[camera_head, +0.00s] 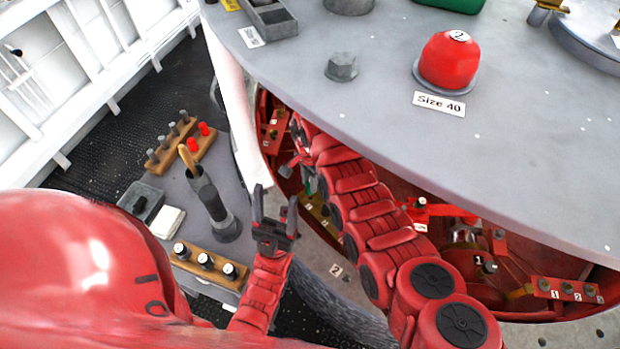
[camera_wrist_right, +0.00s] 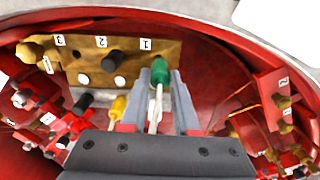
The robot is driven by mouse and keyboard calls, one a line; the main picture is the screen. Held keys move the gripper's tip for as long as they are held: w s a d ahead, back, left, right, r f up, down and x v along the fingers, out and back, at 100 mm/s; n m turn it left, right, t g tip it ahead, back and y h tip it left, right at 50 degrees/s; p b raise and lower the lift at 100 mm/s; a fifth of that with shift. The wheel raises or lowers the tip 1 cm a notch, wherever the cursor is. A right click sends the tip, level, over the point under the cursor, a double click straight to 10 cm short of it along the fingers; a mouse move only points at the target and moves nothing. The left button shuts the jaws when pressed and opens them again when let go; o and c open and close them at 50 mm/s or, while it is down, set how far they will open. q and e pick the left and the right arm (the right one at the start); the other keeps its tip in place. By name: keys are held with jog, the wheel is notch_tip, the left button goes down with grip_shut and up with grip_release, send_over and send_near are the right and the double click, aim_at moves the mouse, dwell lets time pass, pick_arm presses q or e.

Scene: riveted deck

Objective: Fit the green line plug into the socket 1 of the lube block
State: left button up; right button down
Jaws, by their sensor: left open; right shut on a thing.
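The green line plug (camera_wrist_right: 159,72) is between the fingertips of my right gripper (camera_wrist_right: 160,88) in the right wrist view. A pale line runs back from it between the fingers. The brass lube block (camera_wrist_right: 80,50) lies just beyond, with labels 3, 2 and 1. The plug's head overlaps the block's edge right beside and below label 1 (camera_wrist_right: 145,44). I cannot tell whether it is in the socket; socket 1 is not clearly visible. In the head view the right gripper is mostly hidden inside the red housing. My left gripper (camera_head: 274,222) is open and empty outside it.
A yellow plug (camera_wrist_right: 118,106) and a black plug (camera_wrist_right: 83,101) stand close left of the right gripper. Red blocks with brass fittings (camera_wrist_right: 280,100) are at right. The grey deck (camera_head: 520,150) overhangs the opening. A side bench holds a dark tool (camera_head: 212,205) and wooden racks (camera_head: 205,262).

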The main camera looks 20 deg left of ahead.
jog(key=shift+s+d+f, duration=0.1)
dwell(0.4)
jog(key=shift+f+b, duration=1.3)
jog(key=shift+f, duration=0.1)
dwell(0.7)
jog(key=c, duration=0.6)
grip_release()
jog(key=shift+r, duration=0.15)
jog(key=shift+r, duration=0.3)
notch_tip(320, 180, up, 7)
jog(key=shift+f+b, duration=0.1)
jog(key=shift+b, duration=1.15)
